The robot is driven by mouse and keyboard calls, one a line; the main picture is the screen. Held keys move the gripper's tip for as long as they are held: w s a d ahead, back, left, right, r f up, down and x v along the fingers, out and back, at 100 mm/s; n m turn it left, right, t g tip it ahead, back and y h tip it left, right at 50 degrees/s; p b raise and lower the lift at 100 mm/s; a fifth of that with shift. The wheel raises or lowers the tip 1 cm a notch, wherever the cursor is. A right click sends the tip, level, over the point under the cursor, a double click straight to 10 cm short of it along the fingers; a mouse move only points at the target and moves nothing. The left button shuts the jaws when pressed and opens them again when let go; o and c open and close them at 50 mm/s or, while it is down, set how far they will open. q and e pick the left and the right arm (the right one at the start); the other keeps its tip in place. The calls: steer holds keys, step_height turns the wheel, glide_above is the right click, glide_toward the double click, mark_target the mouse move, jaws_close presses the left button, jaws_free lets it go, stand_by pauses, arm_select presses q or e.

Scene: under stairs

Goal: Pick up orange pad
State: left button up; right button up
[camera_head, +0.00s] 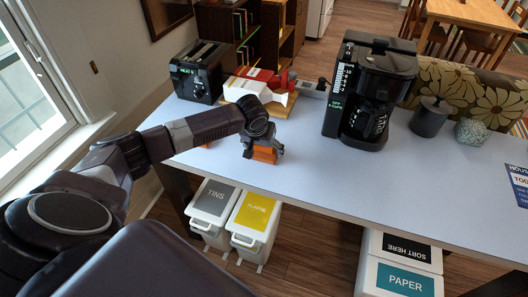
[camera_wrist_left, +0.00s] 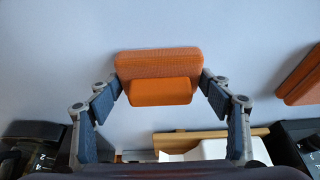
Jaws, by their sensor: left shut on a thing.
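An orange pad (camera_head: 265,155) is at the front edge area of the light table in the head view. In the left wrist view the pad (camera_wrist_left: 160,62) is a rounded block with a smaller raised block on its near face. My left gripper (camera_head: 262,148) points down over it and is shut on it, with a finger (camera_wrist_left: 112,90) at one side and another at the other. Whether the pad touches the table is hard to tell. A second orange pad (camera_wrist_left: 302,78) lies at the right edge of the wrist view, mostly hidden under my arm in the head view. My right gripper is not in view.
The light table (camera_head: 300,180) bears a black toaster (camera_head: 198,70), a wooden board with red and white items (camera_head: 262,85), a black coffee maker (camera_head: 362,95) and a dark canister (camera_head: 430,116). Bins (camera_head: 212,200) stand below the front edge.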

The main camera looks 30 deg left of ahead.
arm_select(q)
steer(key=shift+r, duration=0.1)
steer(key=shift+r, duration=0.6)
step_height(320, 180, up, 19)
steer(key=b, duration=0.4)
steer(key=shift+f, duration=0.15)
